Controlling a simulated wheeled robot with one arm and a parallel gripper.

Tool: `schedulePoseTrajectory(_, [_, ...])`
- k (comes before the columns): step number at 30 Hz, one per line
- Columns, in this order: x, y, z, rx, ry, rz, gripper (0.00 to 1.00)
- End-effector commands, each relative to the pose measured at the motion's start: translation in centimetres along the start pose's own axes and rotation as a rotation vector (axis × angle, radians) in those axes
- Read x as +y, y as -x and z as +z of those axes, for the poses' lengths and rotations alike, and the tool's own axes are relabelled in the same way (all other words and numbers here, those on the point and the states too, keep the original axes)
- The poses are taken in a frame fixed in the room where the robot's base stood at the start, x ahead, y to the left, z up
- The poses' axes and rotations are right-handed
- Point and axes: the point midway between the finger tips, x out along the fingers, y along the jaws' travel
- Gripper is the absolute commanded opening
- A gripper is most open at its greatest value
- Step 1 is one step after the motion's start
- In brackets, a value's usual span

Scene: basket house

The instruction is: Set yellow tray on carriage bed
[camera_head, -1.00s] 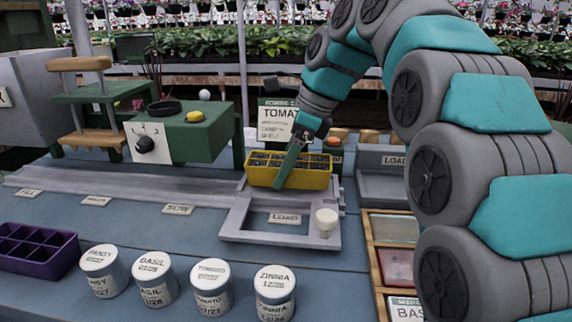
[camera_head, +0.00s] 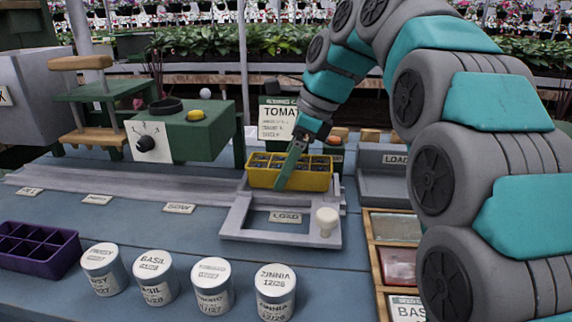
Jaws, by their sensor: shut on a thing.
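The yellow tray (camera_head: 310,181) has several dark-filled cells and sits level at the back of the grey carriage frame (camera_head: 240,222), at the right end of the rail. Whether it rests fully on the carriage bed or hangs just above it, I cannot tell. My gripper (camera_head: 284,180) reaches down from the upper right and is shut on the tray's front wall, with one green finger in front of it. The other finger is hidden. The carriage has a pale knob (camera_head: 326,221) at its front right and a LOAD label (camera_head: 285,217) inside its frame.
A purple tray (camera_head: 38,250) lies at the left. Several labelled seed jars (camera_head: 213,286) stand along the front. A grey load dock (camera_head: 385,175) and a wooden box of packets (camera_head: 395,250) are at the right.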

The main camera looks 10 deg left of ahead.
Motion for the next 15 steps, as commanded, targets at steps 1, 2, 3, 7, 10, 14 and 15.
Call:
schedulePoseTrajectory(1, [0.01,-0.04,-0.02,0.000,0.000,0.000,0.16])
schedulePoseTrajectory(2, [0.00,-0.07,-0.03,0.000,0.000,-0.001,0.16])
schedulePoseTrajectory(3, [0.00,-0.12,-0.05,0.000,0.000,-0.001,0.16])
schedulePoseTrajectory(7, [0.00,-0.29,-0.12,0.000,-0.001,-0.001,0.16])
schedulePoseTrajectory(10, [0.01,-0.42,-0.18,0.000,-0.001,0.000,0.16])
schedulePoseTrajectory(14, [0.02,-0.61,-0.27,0.000,-0.001,0.000,0.16])
schedulePoseTrajectory(15, [0.02,-0.65,-0.29,0.000,-0.001,0.000,0.16])
